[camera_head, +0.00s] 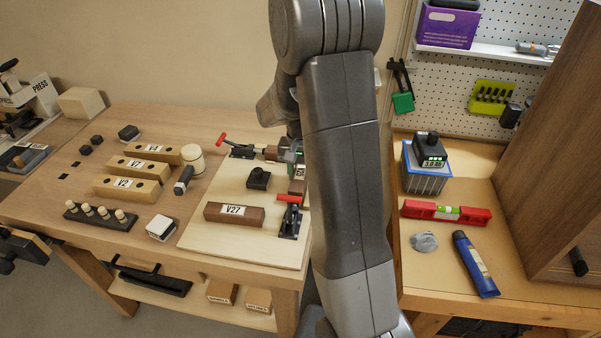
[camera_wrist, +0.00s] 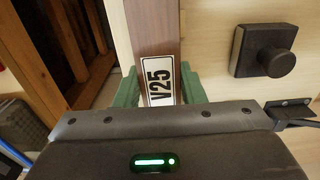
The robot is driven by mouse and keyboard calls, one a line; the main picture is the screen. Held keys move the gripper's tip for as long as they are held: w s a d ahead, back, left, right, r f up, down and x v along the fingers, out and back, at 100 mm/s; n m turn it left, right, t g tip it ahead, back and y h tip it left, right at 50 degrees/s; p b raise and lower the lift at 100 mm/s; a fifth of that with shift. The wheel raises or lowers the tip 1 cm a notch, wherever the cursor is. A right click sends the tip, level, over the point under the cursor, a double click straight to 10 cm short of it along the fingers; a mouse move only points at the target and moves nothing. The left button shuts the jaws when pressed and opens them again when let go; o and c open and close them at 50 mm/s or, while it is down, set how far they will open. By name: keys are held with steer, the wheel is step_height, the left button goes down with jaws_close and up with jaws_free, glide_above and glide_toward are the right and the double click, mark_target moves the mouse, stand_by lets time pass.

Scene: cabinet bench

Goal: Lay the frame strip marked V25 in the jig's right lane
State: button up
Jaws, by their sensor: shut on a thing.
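The frame strip marked V25 (camera_wrist: 152,28) is dark brown with a white label. In the wrist view it runs up the picture between the green fingers of my gripper (camera_wrist: 160,88), which is shut on it. In the head view my gripper (camera_head: 291,156) is over the right side of the jig, and my arm hides much of the strip (camera_head: 297,186). The jig is a pale board (camera_head: 200,236) with red-handled clamps. I cannot tell whether the strip touches the board. Another brown strip, V27 (camera_head: 234,214), lies across the jig's front part.
A black knobbed block (camera_head: 258,179) stands on the jig; it also shows right of the strip in the wrist view (camera_wrist: 268,50). Red-handled clamps stand at the back (camera_head: 238,150) and front right (camera_head: 289,220). Strips V4, V7 and V2 (camera_head: 125,188) lie left.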

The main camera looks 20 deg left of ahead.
steer(key=shift+f+b, duration=0.3)
steer(key=shift+f, duration=0.1)
stand_by(0.5)
steer(key=o, duration=1.1)
steer(key=shift+s, duration=0.15)
steer(key=shift+f, duration=0.1)
steer(key=shift+d+f, duration=0.1)
step_height(320, 180, up, 2)
steer(key=shift+r+p, duration=0.1)
steer(key=shift+p, duration=0.65)
steer(key=shift+r+p, duration=1.8)
steer(key=shift+r, duration=0.85)
steer(key=shift+f, duration=0.15)
